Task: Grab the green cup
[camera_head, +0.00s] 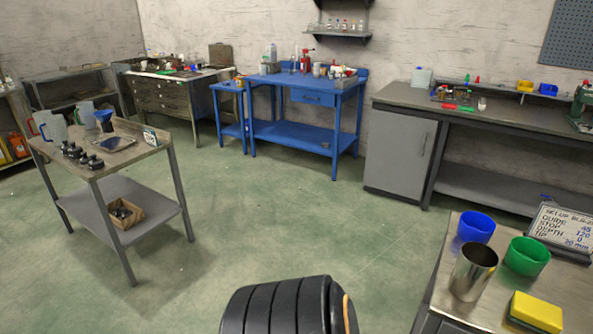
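The green cup (527,257) stands upright on the near right worktable (572,283). A blue cup (476,228) stands behind and to the left of it. A shiny metal tumbler (472,272) stands in front and to the left. The green cup's rim and most of its side show. Neither of my grippers shows in the head view, and nothing is touching the green cup.
A yellow sponge (536,311) lies in front of the green cup, and a lettered sign (560,231) stands behind it. A metal cart (105,160) stands at the left. The green floor (270,220) between the furniture is clear.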

